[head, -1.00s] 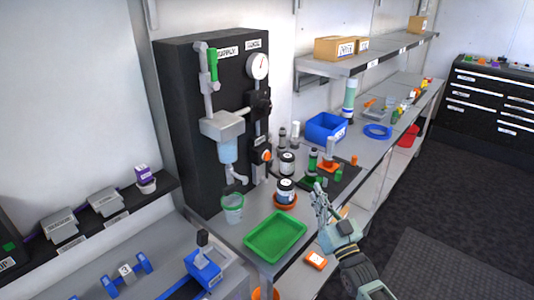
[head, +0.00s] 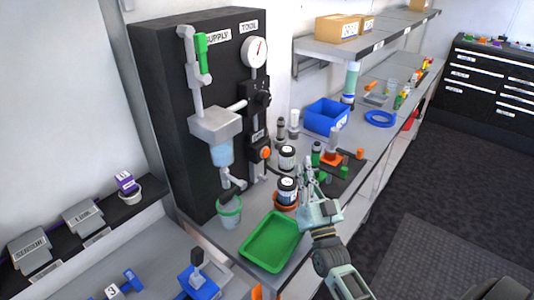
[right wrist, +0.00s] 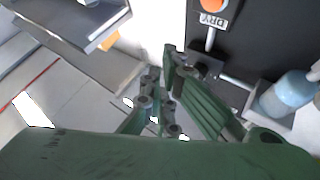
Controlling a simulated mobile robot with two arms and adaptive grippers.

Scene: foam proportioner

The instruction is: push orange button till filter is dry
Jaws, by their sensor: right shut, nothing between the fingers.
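The orange button (head: 265,153) is on the dark supply panel (head: 165,120), below a small label. In the right wrist view the orange button (right wrist: 221,4) is cut by the top edge, above a label reading DRY. The filter (head: 221,152) has a pale blue bowl under a grey head; its bowl (right wrist: 287,93) also shows in the right wrist view. My right gripper (head: 309,172) is shut and empty, in front of the bench jars, right of and below the button and apart from it. My left gripper is not in view.
A green tray (head: 248,256) and a green-rimmed cup (head: 230,213) stand below the panel. Dark jars with white lids (head: 287,190) stand between panel and gripper. A blue bin (head: 325,117) is farther back. A shelf with boxes (head: 337,27) overhangs the bench.

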